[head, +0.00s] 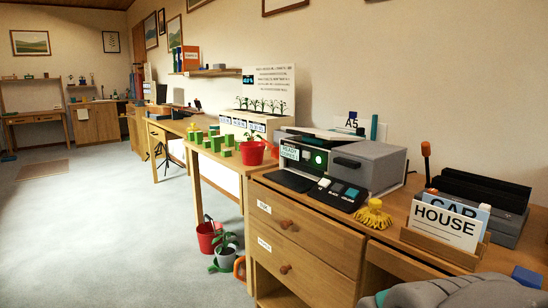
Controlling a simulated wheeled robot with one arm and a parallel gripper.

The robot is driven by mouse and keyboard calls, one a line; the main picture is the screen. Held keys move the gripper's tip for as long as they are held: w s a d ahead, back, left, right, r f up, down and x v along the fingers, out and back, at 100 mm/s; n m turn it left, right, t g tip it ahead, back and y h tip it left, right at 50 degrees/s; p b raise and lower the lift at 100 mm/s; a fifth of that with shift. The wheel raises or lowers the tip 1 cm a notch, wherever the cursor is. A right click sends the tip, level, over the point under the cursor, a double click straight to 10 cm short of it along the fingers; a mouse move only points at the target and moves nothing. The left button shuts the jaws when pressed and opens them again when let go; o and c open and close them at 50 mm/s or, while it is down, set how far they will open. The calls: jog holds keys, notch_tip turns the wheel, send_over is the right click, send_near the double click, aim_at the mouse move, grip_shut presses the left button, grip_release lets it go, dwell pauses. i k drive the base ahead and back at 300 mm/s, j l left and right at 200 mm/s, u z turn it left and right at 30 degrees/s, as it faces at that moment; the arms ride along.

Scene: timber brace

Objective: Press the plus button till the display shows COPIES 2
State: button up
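A grey copier (372,165) stands on the wooden desk at the right. A small pale display (290,152) on its front left reads READY, with a second line too small to read surely. A lit green spot (318,160) is beside it. A dark control panel (339,192) with several light and dark buttons juts out in front. I cannot make out which button is the plus button. My gripper is not in view.
A yellow tasselled object (373,214) stands just right of the panel. A card holder with a HOUSE card (445,222) and dark trays (482,190) are further right. A grey rounded shape (450,291) fills the bottom right corner. Open floor (110,225) lies left.

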aim_at(324, 183)
jog(key=j+z, duration=0.2)
jog(key=z, duration=0.2)
jog(key=i+j+z, duration=0.1)
jog(key=z, duration=0.25)
jog(key=j+z, duration=0.55)
jog(key=z, duration=0.25)
jog(key=j, duration=0.35)
jog(key=k+j+z, duration=0.15)
jog(key=j, duration=0.2)
jog(key=k+j, duration=0.1)
jog(key=j, duration=0.25)
jog(key=j+z, duration=0.1)
jog(key=j, duration=0.25)
jog(key=k, duration=0.05)
